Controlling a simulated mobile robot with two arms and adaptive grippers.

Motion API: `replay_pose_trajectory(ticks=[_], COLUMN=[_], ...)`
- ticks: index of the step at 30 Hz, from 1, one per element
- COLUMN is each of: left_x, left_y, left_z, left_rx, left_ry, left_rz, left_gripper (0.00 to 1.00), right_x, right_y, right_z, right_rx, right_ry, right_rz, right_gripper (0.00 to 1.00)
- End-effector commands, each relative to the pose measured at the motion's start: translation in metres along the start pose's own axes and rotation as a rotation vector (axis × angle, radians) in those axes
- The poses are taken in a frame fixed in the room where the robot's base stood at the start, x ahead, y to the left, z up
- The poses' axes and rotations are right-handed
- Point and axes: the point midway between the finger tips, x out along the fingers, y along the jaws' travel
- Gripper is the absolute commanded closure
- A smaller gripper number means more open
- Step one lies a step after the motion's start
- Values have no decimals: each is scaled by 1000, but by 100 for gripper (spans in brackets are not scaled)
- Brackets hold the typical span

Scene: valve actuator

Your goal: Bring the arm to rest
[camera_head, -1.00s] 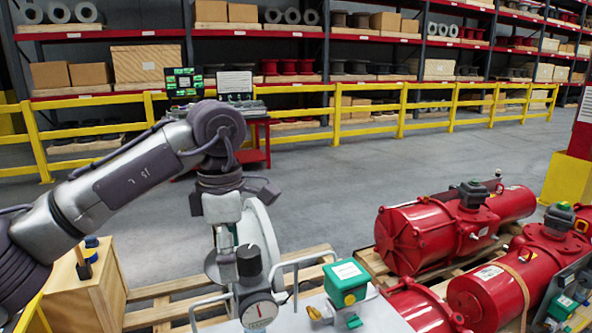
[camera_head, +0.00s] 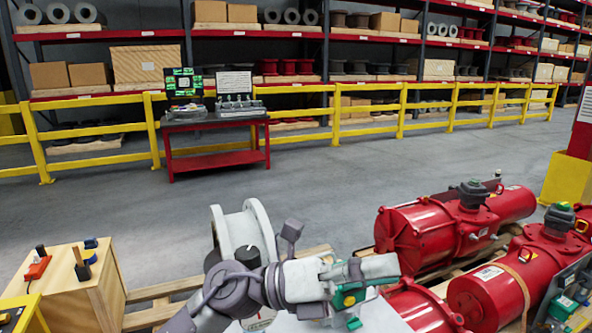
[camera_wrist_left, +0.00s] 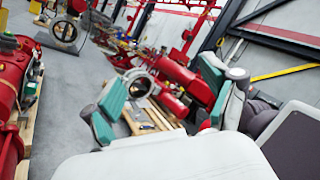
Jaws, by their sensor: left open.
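My left arm (camera_head: 225,290) comes in from the bottom of the head view and bends low over the front equipment. In the left wrist view the gripper (camera_wrist_left: 158,100) shows two teal-padded fingers spread wide apart. Nothing is between them but the distant scene. I cannot tell from the head view whether it touches the equipment. My right gripper is not in view.
Red valve actuators (camera_head: 425,235) lie on pallets at right. A grey flanged ring (camera_head: 245,228) stands behind my arm. A wooden box (camera_head: 100,285) with small tools is at left. A red workbench (camera_head: 215,140) stands by the yellow railing (camera_head: 365,115). The floor between is clear.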

Motion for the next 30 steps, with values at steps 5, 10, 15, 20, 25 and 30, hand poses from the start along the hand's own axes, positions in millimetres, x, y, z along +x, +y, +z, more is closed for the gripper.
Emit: replay_pose_trajectory(ticks=[5, 10, 15, 20, 25, 30], left_x=[-72, -185, -279, -341, -374, -387], left_y=[17, 76, 126, 146, 138, 119], left_z=[54, 42, -33, -135, -229, -294], left_rx=[-420, -822, -1162, -1450, -1670, -1812], left_ry=[-668, -1230, -1662, -2004, -2252, -2407], left_rz=[-90, -52, 61, 218, 391, 534], left_gripper=[14, 14, 14, 14, 14, 14], right_x=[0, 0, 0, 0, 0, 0], right_y=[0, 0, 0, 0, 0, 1], right_z=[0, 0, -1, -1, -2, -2], right_rx=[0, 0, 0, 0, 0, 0], right_ry=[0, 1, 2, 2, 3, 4], right_rz=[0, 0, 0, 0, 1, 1], right_gripper=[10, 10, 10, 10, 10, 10])
